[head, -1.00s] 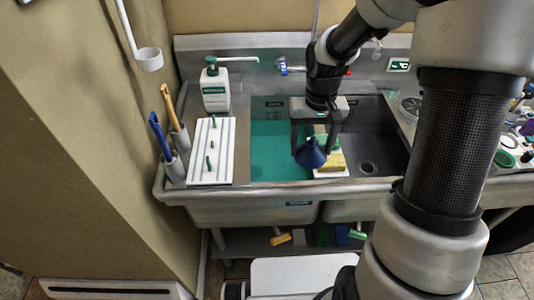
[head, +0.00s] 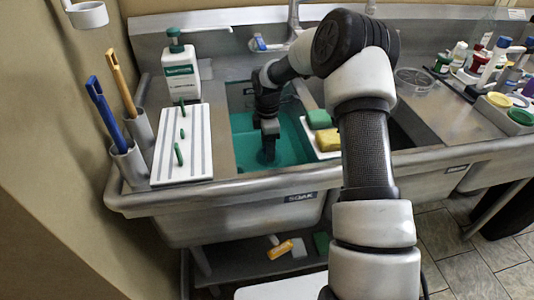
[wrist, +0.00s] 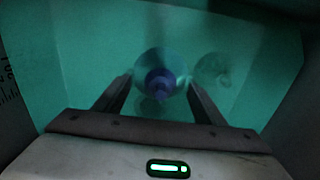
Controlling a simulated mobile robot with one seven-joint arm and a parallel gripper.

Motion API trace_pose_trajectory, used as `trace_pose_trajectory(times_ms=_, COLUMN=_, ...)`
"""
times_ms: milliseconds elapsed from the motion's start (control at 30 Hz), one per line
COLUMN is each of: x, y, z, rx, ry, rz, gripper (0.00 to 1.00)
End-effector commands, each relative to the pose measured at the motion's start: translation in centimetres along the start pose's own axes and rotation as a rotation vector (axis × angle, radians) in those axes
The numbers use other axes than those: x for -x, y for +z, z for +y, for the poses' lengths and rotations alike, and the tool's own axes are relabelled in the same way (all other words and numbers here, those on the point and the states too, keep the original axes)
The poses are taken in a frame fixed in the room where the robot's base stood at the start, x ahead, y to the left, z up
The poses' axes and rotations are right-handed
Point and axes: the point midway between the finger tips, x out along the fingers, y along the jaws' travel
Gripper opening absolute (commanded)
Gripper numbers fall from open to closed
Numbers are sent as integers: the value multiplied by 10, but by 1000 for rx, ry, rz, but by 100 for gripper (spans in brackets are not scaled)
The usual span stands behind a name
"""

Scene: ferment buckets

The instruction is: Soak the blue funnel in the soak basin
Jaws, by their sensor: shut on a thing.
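The soak basin (head: 240,215) is the left sink bowl, labelled SOAK on its front and holding teal liquid. My gripper (head: 268,152) reaches down inside this bowl. In the wrist view my gripper (wrist: 160,88) is shut on the blue funnel (wrist: 160,84), which sits between the two fingers with its round rim and darker purple-blue centre showing. Teal liquid surrounds the funnel in that view. In the head view the funnel is hard to make out behind my gripper.
A white board (head: 183,145) with green pieces lies left of the bowl, beside a soap bottle (head: 181,75) and brushes in holders (head: 128,158). A yellow sponge (head: 328,140) and green sponge (head: 319,119) sit on the divider to the right. Bottles crowd the right counter.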

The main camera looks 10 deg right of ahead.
Motion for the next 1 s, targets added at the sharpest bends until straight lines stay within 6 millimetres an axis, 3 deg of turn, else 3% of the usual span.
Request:
trace_pose_trajectory(times_ms=200, x=-21, y=-1, z=9, rx=141, ry=1, rz=0, gripper=43)
trace_pose_trajectory(times_ms=700, x=-55, y=-1, z=8, rx=139, ry=1, rz=1, gripper=43)
trace_pose_trajectory(times_ms=1000, x=-58, y=-1, z=8, rx=139, ry=1, rz=1, gripper=43)
